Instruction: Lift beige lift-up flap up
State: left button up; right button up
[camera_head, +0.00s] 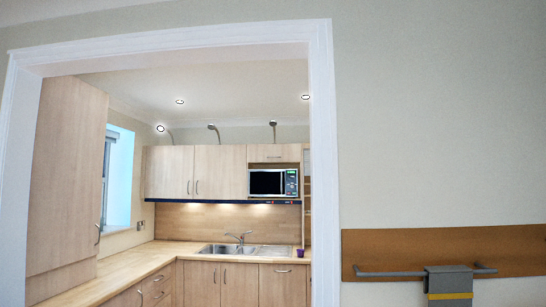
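No flap that I can surely identify as the beige lift-up flap is in view. The nearest match in the head view is a small light-wood front (274,153) with a horizontal handle, above the microwave in the far kitchen. It looks shut, and I cannot tell whether it is the flap meant. Neither of my grippers nor my arms show in this view.
A white door frame (326,150) opens onto a kitchen with wall cupboards (195,172), a microwave (267,182) and a sink (228,250). Right of it, a brown board (400,247) on the wall carries a grey rail (385,274) with a grey, yellow-striped cloth (449,281).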

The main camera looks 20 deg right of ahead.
aim_at(278, 152)
jog(key=i+j, duration=0.15)
jog(key=i, duration=0.6)
jog(key=i+j, duration=0.1)
jog(key=i, duration=0.7)
jog(key=i+j, duration=0.15)
jog(key=i, duration=0.6)
jog(key=i+l+z, duration=0.3)
jog(key=i, duration=0.5)
jog(key=i+j+z, duration=0.15)
jog(key=i+z, duration=0.15)
jog(key=i, duration=0.55)
jog(key=i+j+z, duration=0.3)
jog(key=i, duration=0.5)
jog(key=l, duration=0.1)
